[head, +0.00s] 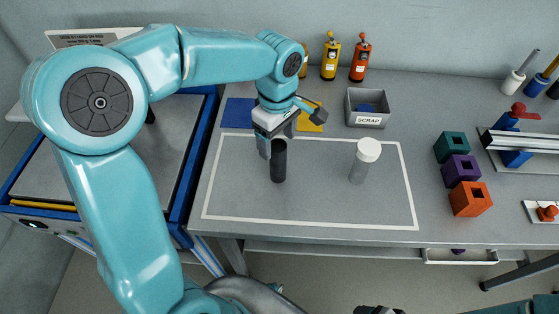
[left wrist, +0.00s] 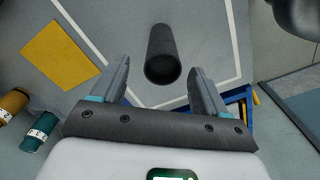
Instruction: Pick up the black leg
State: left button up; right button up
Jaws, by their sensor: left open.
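The black leg (head: 279,165) is a dark cylinder standing upright on the grey table inside a white outlined rectangle. In the left wrist view the black leg (left wrist: 162,50) shows end-on between and just beyond the fingertips. My left gripper (head: 277,140) is open at the leg's upper end, its fingers on either side. Its open fingers also show in the left wrist view (left wrist: 159,70), with gaps to the leg. A dark piece at the bottom edge of the head view may be my right gripper (head: 378,310); its jaws cannot be made out.
A white-capped grey leg (head: 367,152) stands to the right. A scrap bin (head: 366,120), yellow bottle (head: 330,59) and red bottle (head: 359,60) are behind. Teal (head: 451,147), purple (head: 461,169) and orange blocks (head: 470,199) sit at right. The front of the rectangle is clear.

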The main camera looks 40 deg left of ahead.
aim_at(279, 157)
pick_arm(q)
jog(key=shift+s+d+f, duration=0.1)
jog(key=shift+s+f, duration=0.2)
jog(key=shift+f, duration=0.25)
jog(key=shift+w+d+f, duration=0.15)
jog(key=shift+f, duration=2.45)
jog(key=c, duration=1.3)
